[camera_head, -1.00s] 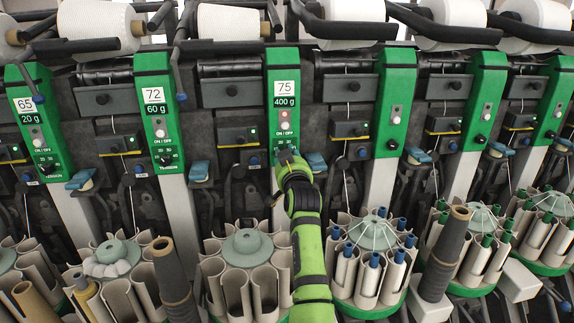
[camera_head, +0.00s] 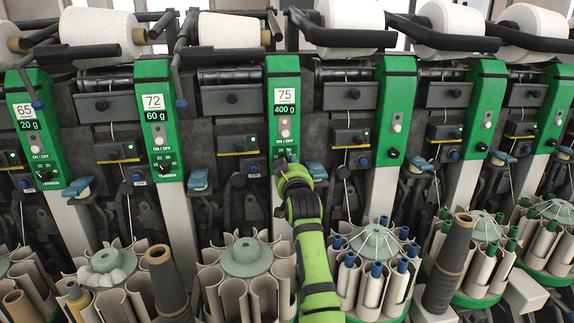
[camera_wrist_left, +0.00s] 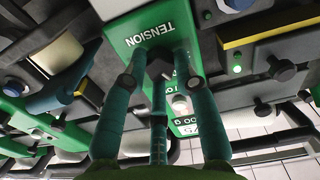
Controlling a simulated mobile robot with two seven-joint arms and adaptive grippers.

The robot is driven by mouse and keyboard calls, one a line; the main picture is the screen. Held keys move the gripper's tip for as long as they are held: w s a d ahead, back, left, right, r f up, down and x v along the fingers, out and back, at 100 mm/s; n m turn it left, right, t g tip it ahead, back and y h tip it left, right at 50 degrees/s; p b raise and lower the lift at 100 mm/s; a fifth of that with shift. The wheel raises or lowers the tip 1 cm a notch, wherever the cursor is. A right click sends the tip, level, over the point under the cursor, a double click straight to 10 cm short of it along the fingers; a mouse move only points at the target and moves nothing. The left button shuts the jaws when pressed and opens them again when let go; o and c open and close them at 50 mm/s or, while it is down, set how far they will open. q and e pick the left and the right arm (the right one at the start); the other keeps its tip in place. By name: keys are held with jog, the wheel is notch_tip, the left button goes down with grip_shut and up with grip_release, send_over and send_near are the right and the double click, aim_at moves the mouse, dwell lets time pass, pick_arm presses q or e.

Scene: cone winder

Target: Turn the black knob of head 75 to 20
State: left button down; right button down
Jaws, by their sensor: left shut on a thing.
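Head 75 is a green panel (camera_head: 284,66) in the middle of the head view, with a white 75 label (camera_head: 285,96) and a 400 g display (camera_head: 284,110). My left gripper (camera_wrist_left: 161,60) is shut on the black knob (camera_wrist_left: 158,68) below the panel's buttons. My right gripper is not in view.
Neighbouring green panels 72 (camera_head: 153,101) and 65 (camera_head: 25,110) stand to the left, with more panels to the right. A grey bobbin carousel (camera_head: 246,257) and one with blue-tipped tubes (camera_head: 375,242) flank my arm below. White yarn cones (camera_head: 231,29) line the top.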

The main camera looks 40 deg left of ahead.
pick_arm(q)
jog(key=c, duration=1)
grip_release()
jog(key=shift+a+r, duration=0.1)
jog(key=shift+r, duration=0.15)
jog(key=shift+c, duration=0.2)
jog(key=shift+o, duration=0.3)
jog(key=shift+w+a+f, duration=0.1)
jog(key=shift+a+f, duration=0.05)
jog(key=shift+f, duration=0.15)
